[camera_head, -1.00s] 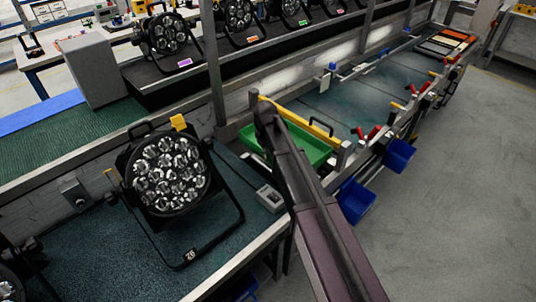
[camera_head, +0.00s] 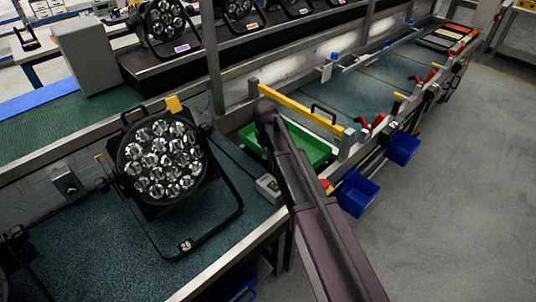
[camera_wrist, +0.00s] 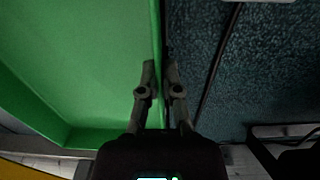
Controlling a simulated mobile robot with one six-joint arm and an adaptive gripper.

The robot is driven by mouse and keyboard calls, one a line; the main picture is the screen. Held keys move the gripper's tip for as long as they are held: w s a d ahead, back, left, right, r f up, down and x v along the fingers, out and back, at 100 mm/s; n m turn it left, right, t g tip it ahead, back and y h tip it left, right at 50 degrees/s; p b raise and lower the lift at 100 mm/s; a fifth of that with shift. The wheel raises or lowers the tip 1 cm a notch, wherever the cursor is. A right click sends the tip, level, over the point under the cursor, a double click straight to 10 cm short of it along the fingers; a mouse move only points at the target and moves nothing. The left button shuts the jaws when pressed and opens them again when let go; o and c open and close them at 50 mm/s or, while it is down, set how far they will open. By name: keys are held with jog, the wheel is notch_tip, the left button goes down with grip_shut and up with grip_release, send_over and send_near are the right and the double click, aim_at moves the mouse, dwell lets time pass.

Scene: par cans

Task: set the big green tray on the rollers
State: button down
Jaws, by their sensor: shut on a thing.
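The big green tray (camera_head: 313,148) is in the middle of the head view, partly hidden behind my arm. In the wrist view its floor and walls (camera_wrist: 85,60) fill the left side. My gripper (camera_wrist: 160,72) has one finger on each side of the tray's wall and is shut on it. In the head view the fingers are hidden by my arm. I cannot make out rollers in either view, nor tell whether the tray rests on anything.
A black par can (camera_head: 160,160) stands on the teal bench at left. A small grey box (camera_head: 269,188) sits at the bench edge near my arm. A yellow bar (camera_head: 300,108) crosses behind the tray. Blue bins (camera_head: 358,193) hang at right. The grey floor (camera_head: 460,190) is clear.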

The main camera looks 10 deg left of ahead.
dwell(0.3)
jog(key=c, duration=0.7)
grip_release()
jog(key=shift+r, duration=0.1)
